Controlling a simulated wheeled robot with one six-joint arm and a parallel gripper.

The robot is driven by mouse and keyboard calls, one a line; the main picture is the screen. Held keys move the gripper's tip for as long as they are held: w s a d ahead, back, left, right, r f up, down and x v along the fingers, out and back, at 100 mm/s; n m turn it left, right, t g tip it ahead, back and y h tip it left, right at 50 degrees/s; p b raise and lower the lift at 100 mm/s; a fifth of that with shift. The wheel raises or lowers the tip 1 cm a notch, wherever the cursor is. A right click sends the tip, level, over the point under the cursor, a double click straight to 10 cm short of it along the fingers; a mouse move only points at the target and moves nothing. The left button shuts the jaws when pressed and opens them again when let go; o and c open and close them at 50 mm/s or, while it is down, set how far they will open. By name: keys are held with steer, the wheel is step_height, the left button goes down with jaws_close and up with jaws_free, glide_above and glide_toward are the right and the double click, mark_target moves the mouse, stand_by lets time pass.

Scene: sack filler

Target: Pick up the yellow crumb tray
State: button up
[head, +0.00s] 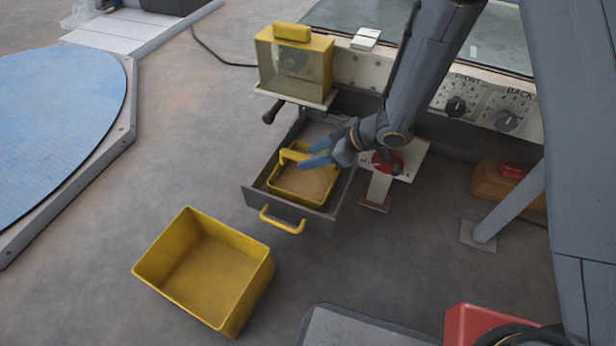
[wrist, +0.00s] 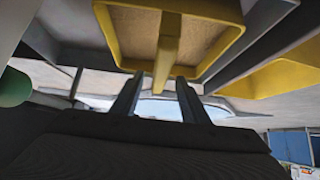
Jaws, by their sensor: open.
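The yellow crumb tray (head: 300,201) sits inside the open grey drawer (head: 262,197), with brown crumbs in it and a yellow handle bar across its top. My gripper (head: 309,158) is open at this handle, its blue-grey fingers pointing left over the tray. In the wrist view, the tray (wrist: 228,9) shows at the top. Its handle bar reaches down towards the gap between my two open fingers (wrist: 157,92). I cannot tell whether the fingers touch the handle; part of the tray is hidden behind them in the head view.
An empty yellow bin (head: 205,268) stands on the floor in front of the drawer. A yellow-framed clear box (head: 294,62) sits above the drawer, beside a panel with dials (head: 480,108). A red object (head: 485,325) is at the bottom right. Floor left of the bin is clear.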

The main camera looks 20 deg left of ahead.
steer(key=b+x, duration=0.1)
steer(key=x, duration=0.1)
steer(key=shift+a+f, duration=0.15)
steer(key=shift+f, duration=0.2)
steer(key=shift+r, duration=0.1)
jaws_close()
